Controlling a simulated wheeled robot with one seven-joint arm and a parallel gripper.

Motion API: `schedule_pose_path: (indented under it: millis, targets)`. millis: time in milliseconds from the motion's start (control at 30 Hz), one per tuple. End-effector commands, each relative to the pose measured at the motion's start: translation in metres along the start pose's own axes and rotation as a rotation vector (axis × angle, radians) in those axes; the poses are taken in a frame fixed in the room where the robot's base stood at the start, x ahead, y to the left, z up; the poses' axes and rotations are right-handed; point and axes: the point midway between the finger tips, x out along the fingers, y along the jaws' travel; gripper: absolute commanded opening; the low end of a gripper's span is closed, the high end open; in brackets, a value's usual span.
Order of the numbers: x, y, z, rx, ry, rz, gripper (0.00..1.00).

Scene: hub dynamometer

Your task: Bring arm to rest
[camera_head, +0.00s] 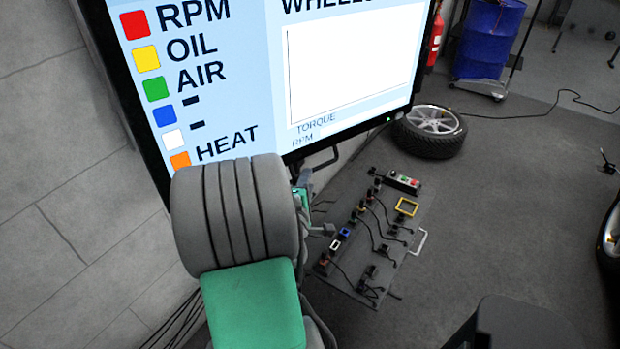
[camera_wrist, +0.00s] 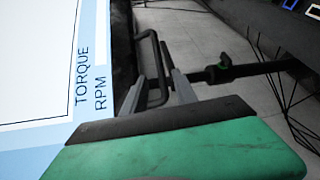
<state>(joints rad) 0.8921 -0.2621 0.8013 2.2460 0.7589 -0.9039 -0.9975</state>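My arm rises from the bottom of the head view, with a ribbed grey joint (camera_head: 235,210) and a green cover (camera_head: 253,305). It stands in front of the lower edge of a large screen (camera_head: 350,60). My gripper (camera_wrist: 159,82) shows in the wrist view as two grey fingers standing apart, with nothing seen held. A black loop handle (camera_wrist: 163,72) shows beyond and between the fingers; I cannot tell whether they touch it. In the head view the gripper is mostly hidden behind the arm.
The screen is close on the left. A panel (camera_head: 345,270) with coloured connectors and cables lies at the lower middle. Grey floor (camera_head: 530,210) is open at right.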

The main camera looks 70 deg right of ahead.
Motion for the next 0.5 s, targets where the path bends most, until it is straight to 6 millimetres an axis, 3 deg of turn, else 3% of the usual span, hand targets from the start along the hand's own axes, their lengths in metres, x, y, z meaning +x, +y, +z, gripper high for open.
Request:
schedule_pose_path:
  millis: [200,500]
  targets:
    - [-0.028,-0.002,0.0,-0.001,0.001,0.0,0.34]
    - [-0.031,-0.001,0.001,0.0,-0.001,-0.001,0.34]
